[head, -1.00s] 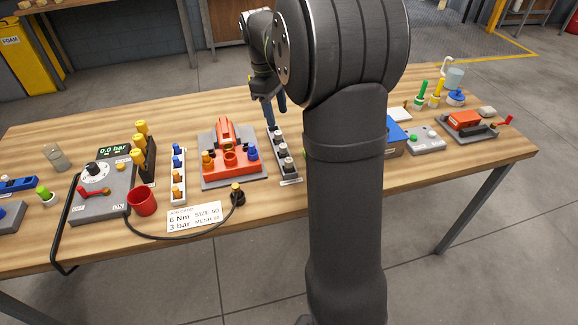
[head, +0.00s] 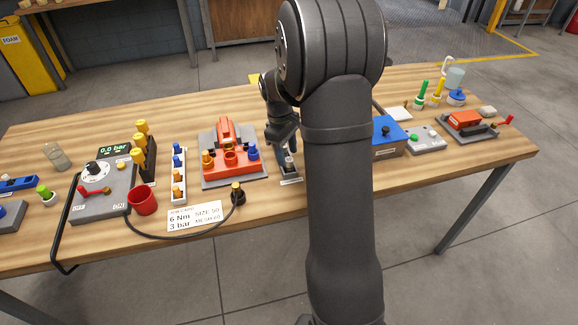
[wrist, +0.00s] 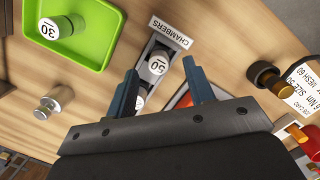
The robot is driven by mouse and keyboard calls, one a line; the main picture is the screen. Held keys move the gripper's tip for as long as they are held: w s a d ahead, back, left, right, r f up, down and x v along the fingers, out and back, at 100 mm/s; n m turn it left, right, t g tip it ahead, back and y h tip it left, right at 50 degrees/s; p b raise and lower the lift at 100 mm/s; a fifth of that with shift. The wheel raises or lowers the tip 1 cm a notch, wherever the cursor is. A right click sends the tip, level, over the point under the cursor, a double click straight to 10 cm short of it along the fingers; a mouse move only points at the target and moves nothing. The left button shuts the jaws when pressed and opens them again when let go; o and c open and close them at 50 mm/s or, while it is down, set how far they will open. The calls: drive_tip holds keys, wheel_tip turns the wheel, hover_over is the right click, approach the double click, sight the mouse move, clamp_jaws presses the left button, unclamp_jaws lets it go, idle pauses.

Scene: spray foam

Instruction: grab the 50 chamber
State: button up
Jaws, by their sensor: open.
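The 50 chamber (wrist: 158,65) is a pale cylinder with "50" on its white top. It stands in the narrow rack labelled CHAMBERS (wrist: 171,32), at the label end. Another chamber (wrist: 140,101) is behind it in the rack, partly hidden by my gripper. My gripper (wrist: 160,68) is open and empty, with its blue-grey fingers on either side of the 50 chamber in the wrist view. I cannot tell whether they touch it. In the head view my gripper (head: 288,150) is over the rack (head: 291,181), hiding much of it.
A green tray (wrist: 92,50) holds a chamber marked 30 (wrist: 62,27). A small metal cylinder (wrist: 50,106) stands near it. The red fixture (head: 230,170) is close on the rack's left. A blue box (head: 388,150) is right of my arm. A card (head: 194,217) lies in front.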

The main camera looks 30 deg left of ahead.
sight(289, 159)
drive_tip(key=f, duration=0.3)
drive_tip(key=shift+d+f, duration=0.25)
drive_tip(key=shift+d, duration=0.1)
drive_tip(key=shift+c, duration=0.2)
clamp_jaws()
drive_tip(key=shift+r, duration=0.1)
